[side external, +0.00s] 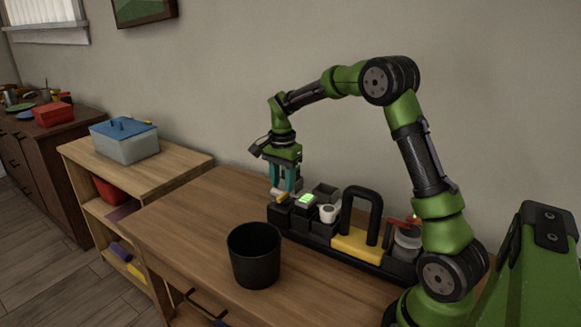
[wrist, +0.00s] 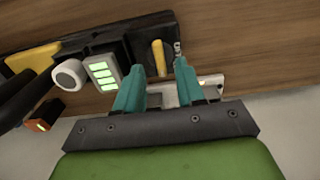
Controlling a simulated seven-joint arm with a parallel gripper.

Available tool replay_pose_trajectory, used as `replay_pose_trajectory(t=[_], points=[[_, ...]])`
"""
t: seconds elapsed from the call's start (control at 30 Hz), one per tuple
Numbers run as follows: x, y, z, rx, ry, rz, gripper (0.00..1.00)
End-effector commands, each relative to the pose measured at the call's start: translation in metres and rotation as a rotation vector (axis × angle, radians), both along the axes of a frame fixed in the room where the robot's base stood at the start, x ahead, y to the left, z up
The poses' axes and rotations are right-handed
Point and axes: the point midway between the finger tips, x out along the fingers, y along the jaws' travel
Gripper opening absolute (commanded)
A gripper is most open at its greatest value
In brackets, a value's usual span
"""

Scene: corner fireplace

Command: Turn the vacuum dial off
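My gripper (side external: 286,189) is above the far left end of a black device panel, pointing down. In the wrist view its teal fingers (wrist: 157,65) are spread apart with nothing between the pads. A yellow lever-like dial (wrist: 160,57) on a black block appears between and just beyond the fingertips; it also shows in the side view (side external: 282,197). I cannot tell whether the fingers touch it. Beside it is a grey unit with lit green bars (wrist: 102,72), also in the side view (side external: 307,198). A white round knob (wrist: 69,74) sits farther along. No label shows which is the vacuum dial.
A black bin (side external: 254,262) stands in front of the panel on the wooden table (side external: 185,225). A tall black handle on a yellow base (side external: 356,245) rises to the right. A blue-lidded box (side external: 124,143) stands on a shelf at left. The table's left part is clear.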

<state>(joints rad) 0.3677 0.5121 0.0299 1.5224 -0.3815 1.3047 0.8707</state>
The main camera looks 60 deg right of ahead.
Motion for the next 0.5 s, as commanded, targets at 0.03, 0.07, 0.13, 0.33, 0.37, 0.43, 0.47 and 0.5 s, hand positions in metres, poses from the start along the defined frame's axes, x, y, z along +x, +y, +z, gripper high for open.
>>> replay_pose_trajectory(t=[0.03, 0.07, 0.13, 0.33, 0.37, 0.43, 0.47, 0.5], points=[[-0.001, 0.000, -0.009, 0.002, 0.003, -0.001, 0.38], [-0.001, 0.000, -0.013, 0.001, 0.003, -0.002, 0.38], [0.000, -0.001, -0.021, 0.001, 0.002, -0.002, 0.38], [0.000, 0.000, -0.032, 0.001, 0.000, -0.002, 0.38], [0.000, 0.000, -0.033, 0.001, -0.001, -0.002, 0.38], [0.000, 0.000, -0.033, 0.000, -0.001, -0.001, 0.38], [0.000, 0.000, -0.033, 0.000, -0.001, -0.001, 0.38], [0.000, 0.000, -0.033, 0.000, -0.001, -0.001, 0.38]])
